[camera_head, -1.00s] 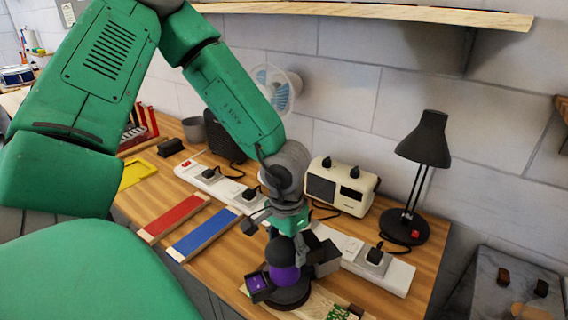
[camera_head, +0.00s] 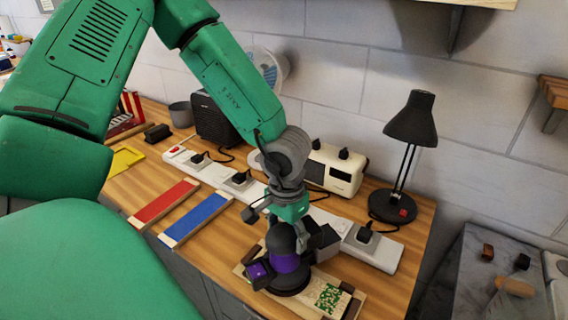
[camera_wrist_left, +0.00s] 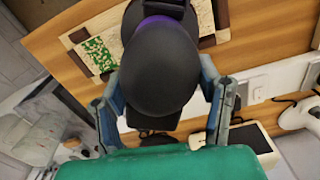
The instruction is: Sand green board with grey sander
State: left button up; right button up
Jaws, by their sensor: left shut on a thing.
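The sander (camera_head: 281,239) is dark grey with a purple band. It sits on a light wooden board (camera_head: 243,277) near the bench's front edge. A speckled green patch (camera_head: 328,298) shows on the board right of the sander; the sander hides the board's middle. In the left wrist view the sander (camera_wrist_left: 160,70) fills the centre, and the green patch (camera_wrist_left: 98,55) lies to its left. My left gripper (camera_head: 290,254) is shut on the sander from above, with fingers on both sides. My right gripper is not in view.
A blue board (camera_head: 196,219) and a red board (camera_head: 165,201) lie left of the sander. Behind are a white power strip (camera_head: 373,250) with plugs, a cream toaster-like box (camera_head: 340,173) and a black lamp (camera_head: 411,122). A yellow piece (camera_head: 124,160) lies far left.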

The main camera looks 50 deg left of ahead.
pick_arm(q)
jog(key=shift+w+d+r, duration=0.1)
jog(key=shift+w+d, duration=0.15)
jog(key=shift+d, duration=0.7)
jog(key=shift+w+d+r, duration=0.1)
jog(key=shift+w+d, duration=0.15)
jog(key=shift+d, duration=0.65)
jog(key=shift+d+f, duration=0.1)
jog(key=shift+d, duration=0.2)
jog(key=shift+w+d+f, duration=0.1)
jog(key=shift+w+d, duration=0.05)
jog(key=shift+d, duration=0.5)
jog(key=shift+w+d+f, duration=0.1)
jog(key=shift+d, duration=0.85)
jog(key=shift+w+d+r, duration=0.1)
jog(key=shift+w+d, duration=0.1)
jog(key=shift+d, duration=0.45)
jog(key=shift+w+d, duration=0.2)
jog(key=shift+d, duration=0.4)
jog(key=shift+w+d+r, duration=0.1)
jog(key=shift+w+d, duration=0.1)
jog(key=shift+d, duration=0.45)
jog(key=shift+r, duration=0.1)
